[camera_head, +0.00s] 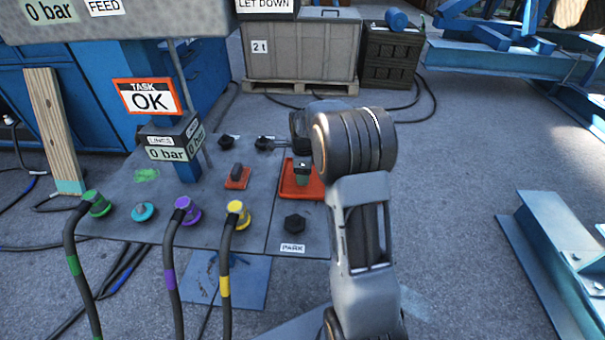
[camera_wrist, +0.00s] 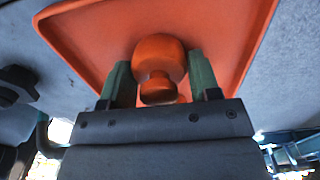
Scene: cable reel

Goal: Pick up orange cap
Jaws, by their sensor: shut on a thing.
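The orange cap (camera_wrist: 160,52) is a rounded knob with a narrower stem, seen in the wrist view over the orange tray (camera_wrist: 85,27). My gripper (camera_wrist: 160,78) has its two green fingers on either side of the cap, shut on it. In the head view my gripper (camera_head: 302,172) points down at the orange tray (camera_head: 316,188) on the right part of the grey panel. The cap is hidden there behind my gripper. I cannot tell whether the cap touches the tray.
The panel (camera_head: 120,185) carries green (camera_head: 97,203), purple (camera_head: 187,210) and yellow (camera_head: 237,214) hose couplings, a teal cap (camera_head: 143,211) and black knobs (camera_head: 294,223). A gauge post (camera_head: 188,168) stands behind them. Open floor lies right of my arm.

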